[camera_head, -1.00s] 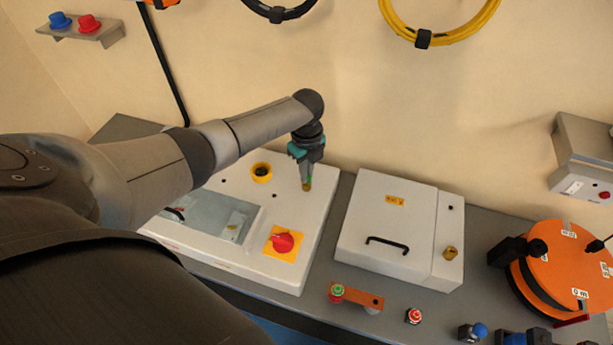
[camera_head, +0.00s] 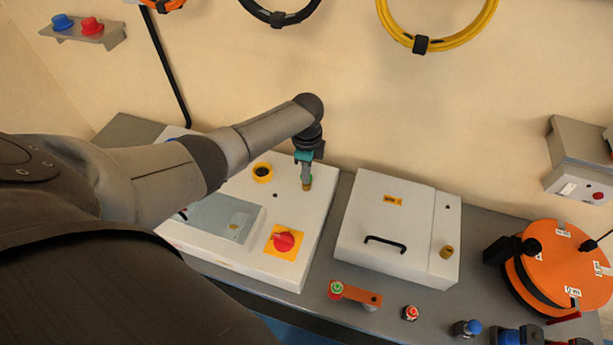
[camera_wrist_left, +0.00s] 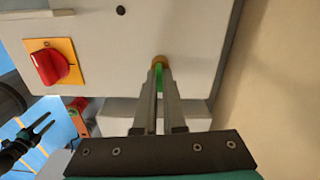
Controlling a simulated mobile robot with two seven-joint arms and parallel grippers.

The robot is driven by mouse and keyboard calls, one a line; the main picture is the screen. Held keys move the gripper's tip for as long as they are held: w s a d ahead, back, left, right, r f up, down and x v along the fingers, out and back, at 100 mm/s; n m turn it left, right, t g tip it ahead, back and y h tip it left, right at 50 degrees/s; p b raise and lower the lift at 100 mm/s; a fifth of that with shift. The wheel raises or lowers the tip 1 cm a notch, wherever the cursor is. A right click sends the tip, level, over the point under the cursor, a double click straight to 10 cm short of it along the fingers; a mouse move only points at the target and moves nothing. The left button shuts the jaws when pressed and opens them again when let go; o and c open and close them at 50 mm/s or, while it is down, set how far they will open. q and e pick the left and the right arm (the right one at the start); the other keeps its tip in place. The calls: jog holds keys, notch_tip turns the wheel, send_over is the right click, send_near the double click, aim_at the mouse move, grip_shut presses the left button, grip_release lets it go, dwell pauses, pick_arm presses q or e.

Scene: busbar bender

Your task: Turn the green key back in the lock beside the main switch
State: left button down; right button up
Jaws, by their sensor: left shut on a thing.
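The green key (camera_wrist_left: 159,77) is in the brass lock (camera_wrist_left: 160,60) on the white machine panel, seen in the left wrist view. My left gripper (camera_wrist_left: 160,82) is shut on the green key, whose bow is mostly hidden between the fingers. In the head view my left gripper (camera_head: 306,176) points down at the brass lock (camera_head: 306,187) near the panel's right edge. The main switch, a red knob on a yellow plate (camera_head: 284,241), sits nearer the front of the same panel; it also shows in the left wrist view (camera_wrist_left: 50,65). My right gripper cannot be made out in the head view.
A black button in a yellow ring (camera_head: 263,172) is left of the lock. A white box with a black handle (camera_head: 386,243) stands to the right. An orange reel (camera_head: 560,268) is at the far right. Small parts lie along the bench's front edge.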

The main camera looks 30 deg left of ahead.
pick_arm(q)
jog(key=c, duration=0.9)
grip_release()
jog(key=shift+r, duration=0.1)
